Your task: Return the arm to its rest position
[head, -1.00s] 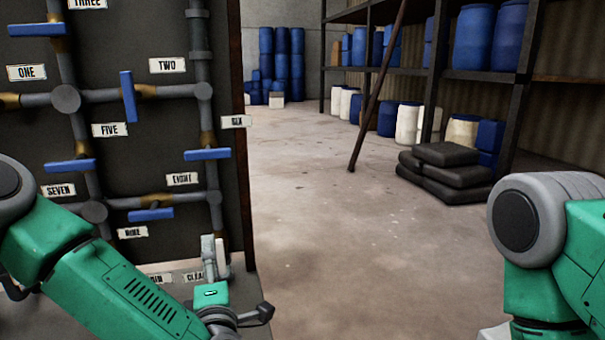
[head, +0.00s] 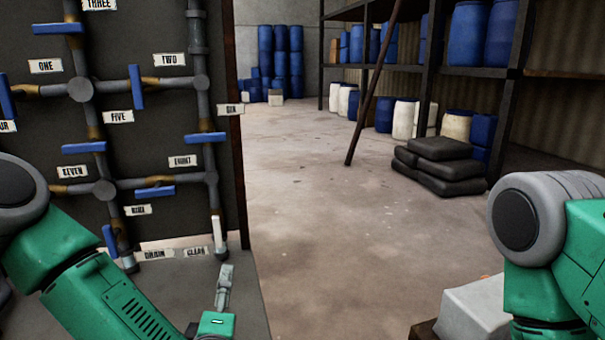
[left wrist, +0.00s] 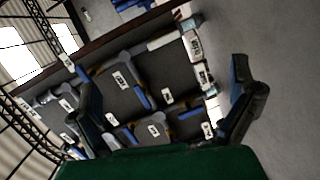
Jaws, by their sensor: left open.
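My left arm comes in from the left in the head view. Its gripper (head: 223,288) hangs in front of the dark valve panel (head: 150,120), below its lower right corner, and I see no contact with it there. In the left wrist view the two fingers (left wrist: 170,90) stand wide apart, with nothing between them but the panel beyond. My right arm (head: 545,230) shows at the right edge with its gripper out of view.
The panel carries grey pipes and blue handles (head: 137,87) with numbered labels. Black sacks (head: 440,165) lie on the floor by a shelf with blue drums (head: 470,35). A white box (head: 470,308) sits at the lower right. The middle floor is clear.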

